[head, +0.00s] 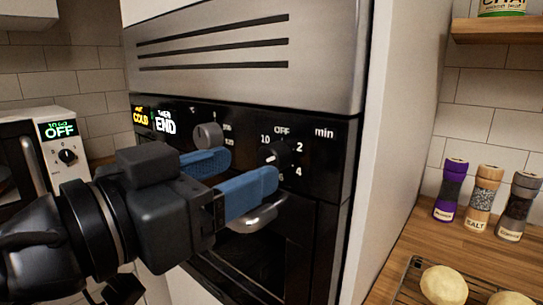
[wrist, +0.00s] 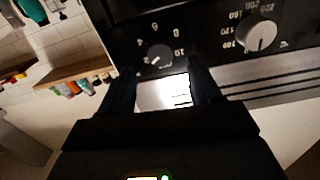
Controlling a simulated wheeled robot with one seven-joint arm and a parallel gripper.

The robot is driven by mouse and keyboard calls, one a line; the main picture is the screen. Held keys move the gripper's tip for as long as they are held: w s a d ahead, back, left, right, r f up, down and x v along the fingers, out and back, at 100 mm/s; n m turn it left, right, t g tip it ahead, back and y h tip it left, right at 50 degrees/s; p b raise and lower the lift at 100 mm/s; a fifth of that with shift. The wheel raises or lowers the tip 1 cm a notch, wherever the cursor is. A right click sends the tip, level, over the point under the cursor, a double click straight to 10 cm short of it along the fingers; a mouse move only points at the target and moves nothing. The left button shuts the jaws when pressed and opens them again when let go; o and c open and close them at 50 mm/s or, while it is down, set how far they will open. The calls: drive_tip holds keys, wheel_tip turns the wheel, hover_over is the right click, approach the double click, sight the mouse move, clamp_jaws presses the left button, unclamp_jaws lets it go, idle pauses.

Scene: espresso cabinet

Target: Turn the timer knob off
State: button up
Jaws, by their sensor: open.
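The timer knob (head: 273,153) is a small black dial with a light mark, on the oven's black panel. OFF, 2, 4, 10 and "min" are printed around it. In the wrist view, which is turned over, the timer knob (wrist: 160,55) shows just beyond my fingers, with a white mark at its lower left. My gripper (head: 252,168) is open with blue fingers, in front of the panel close to the knob. Its dark fingers also show in the wrist view (wrist: 163,80), apart, with nothing between them. I cannot tell whether they touch the knob.
The grey temperature knob (head: 208,136) is left of the timer knob. The oven handle (head: 262,215) is below. A white appliance (head: 58,125) reading OFF stands left. Shakers (head: 484,200) and a rack with dough balls (head: 443,286) are right.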

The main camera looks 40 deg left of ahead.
sight(266, 160)
drive_tip(key=shift+w+d+p, duration=0.15)
drive_tip(key=shift+w+p, duration=0.2)
drive_tip(key=shift+w, duration=2.25)
drive_tip(key=shift+c, duration=0.4)
drive_tip(key=c, duration=1)
drive_tip(key=shift+o, duration=0.2)
